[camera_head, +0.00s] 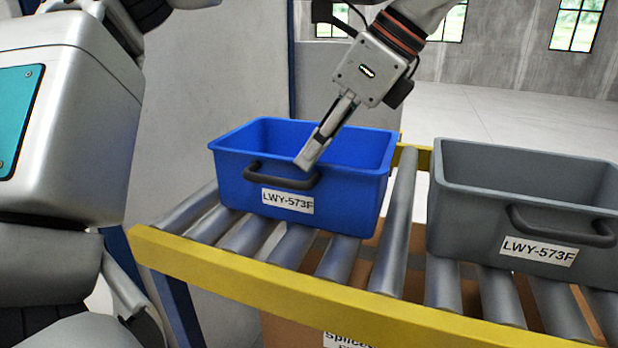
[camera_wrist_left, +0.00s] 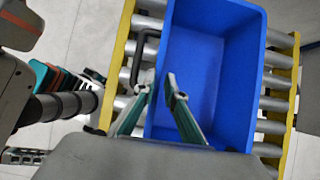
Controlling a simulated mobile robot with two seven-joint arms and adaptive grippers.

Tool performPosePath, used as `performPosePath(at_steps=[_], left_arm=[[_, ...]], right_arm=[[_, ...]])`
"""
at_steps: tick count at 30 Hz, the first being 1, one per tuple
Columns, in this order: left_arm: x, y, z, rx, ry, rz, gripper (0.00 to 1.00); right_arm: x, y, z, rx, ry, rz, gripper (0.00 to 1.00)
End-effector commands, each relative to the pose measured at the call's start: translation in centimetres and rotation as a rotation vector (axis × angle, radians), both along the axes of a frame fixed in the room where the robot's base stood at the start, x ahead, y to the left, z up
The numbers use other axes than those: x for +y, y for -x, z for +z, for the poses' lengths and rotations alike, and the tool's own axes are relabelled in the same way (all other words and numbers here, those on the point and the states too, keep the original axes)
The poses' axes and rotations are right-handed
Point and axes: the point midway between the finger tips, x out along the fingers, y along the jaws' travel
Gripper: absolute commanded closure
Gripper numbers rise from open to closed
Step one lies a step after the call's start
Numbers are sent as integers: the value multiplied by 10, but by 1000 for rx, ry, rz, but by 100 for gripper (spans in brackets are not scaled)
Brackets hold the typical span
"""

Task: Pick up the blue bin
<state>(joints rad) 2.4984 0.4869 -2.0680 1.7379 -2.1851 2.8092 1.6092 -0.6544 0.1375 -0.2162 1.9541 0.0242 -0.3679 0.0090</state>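The blue bin (camera_head: 350,190) stands upright and empty on a roller conveyor, with a dark handle (camera_head: 282,180) and a label reading LWY-573F on its front wall. My left gripper (camera_head: 308,160) points down at the bin's front rim, just above the handle. In the left wrist view, the gripper (camera_wrist_left: 161,80) is open, its two fingertips apart on either side of the rim of the blue bin (camera_wrist_left: 205,70). The handle (camera_wrist_left: 140,60) shows beside the outer finger. Contact with the wall cannot be told. My right gripper is not in view.
A grey bin (camera_head: 480,205) stands to the right on the same rollers, with a gap between the bins. A yellow rail (camera_head: 270,283) runs along the conveyor's front. A cardboard box (camera_head: 285,328) is below. A grey panel (camera_head: 220,80) stands behind left.

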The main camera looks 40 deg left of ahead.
Motion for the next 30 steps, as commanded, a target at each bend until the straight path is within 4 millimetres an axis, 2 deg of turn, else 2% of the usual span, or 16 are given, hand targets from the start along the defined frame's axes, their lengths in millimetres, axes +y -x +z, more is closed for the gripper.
performPosePath(at_steps=[3,11,19,29,30], left_arm=[[9,3,-16,3,1,-1,89],[19,7,-30,2,1,-1,89],[38,15,-60,2,2,-1,89],[42,16,-66,-1,0,-2,89],[42,16,-66,-1,0,-2,97]], right_arm=[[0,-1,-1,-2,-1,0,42],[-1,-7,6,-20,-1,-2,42],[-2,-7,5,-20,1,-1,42],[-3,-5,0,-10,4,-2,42],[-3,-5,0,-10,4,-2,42]])
